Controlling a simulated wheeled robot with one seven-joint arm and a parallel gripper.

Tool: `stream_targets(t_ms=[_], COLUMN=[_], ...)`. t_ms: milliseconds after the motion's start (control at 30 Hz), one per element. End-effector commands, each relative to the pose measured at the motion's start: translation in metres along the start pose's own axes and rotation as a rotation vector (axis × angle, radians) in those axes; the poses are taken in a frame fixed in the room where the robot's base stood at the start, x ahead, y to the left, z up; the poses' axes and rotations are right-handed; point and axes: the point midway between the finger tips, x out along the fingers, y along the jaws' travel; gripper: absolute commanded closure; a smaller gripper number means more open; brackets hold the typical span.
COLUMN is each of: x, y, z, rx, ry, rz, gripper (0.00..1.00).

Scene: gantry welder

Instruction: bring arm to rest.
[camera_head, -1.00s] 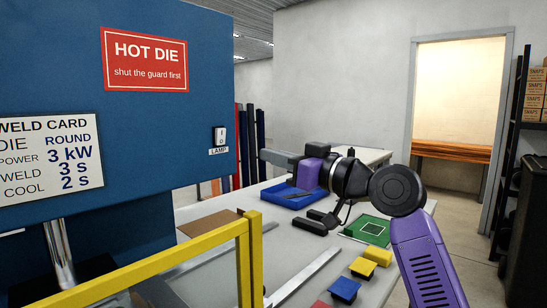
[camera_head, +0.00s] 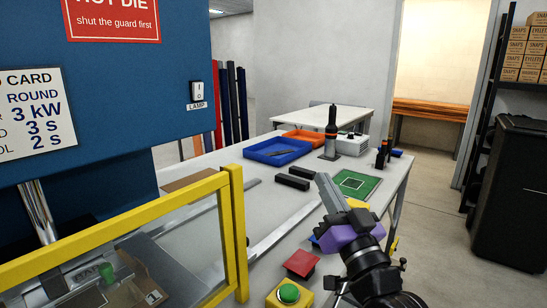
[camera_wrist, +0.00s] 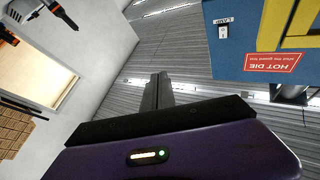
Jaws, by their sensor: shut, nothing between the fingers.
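My gripper (camera_head: 326,186) is in the lower right middle of the head view, above the near right part of the grey table (camera_head: 228,170). Its grey fingers are together and empty, pointing up and to the left in that view. The purple gripper body and black wrist below it run down to the bottom edge. In the wrist view the shut fingers (camera_wrist: 157,92) stand against the ribbed ceiling. No object touches the fingers.
The blue welder (camera_head: 130,90) with a yellow guard frame (camera_head: 236,230) stands left. A blue tray (camera_head: 277,160), an orange tray (camera_head: 303,143), black bars (camera_head: 292,182) and a green mat (camera_head: 367,190) lie on the table. A green button (camera_head: 288,293) and red block (camera_head: 302,262) are near. Shelving stands right.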

Motion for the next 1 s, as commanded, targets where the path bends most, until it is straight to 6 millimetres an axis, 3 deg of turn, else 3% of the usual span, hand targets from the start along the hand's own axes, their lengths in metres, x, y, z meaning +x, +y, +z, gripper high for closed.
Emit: stream_targets(t_ms=[33,200,433,733,1000], x=[-0.024,-0.094,-0.191,-0.311,-0.407], y=[0.006,0.022,0.03,0.022,0.003], z=[0.013,0.039,0.062,0.071,0.063], rx=[0.0,-0.019,-0.064,-0.143,-0.221], ry=[-0.005,-0.007,-0.039,-0.13,-0.263], rz=[0.032,0.125,0.226,0.315,0.356], gripper=[1.0,1.0,1.0,1.0,1.0])
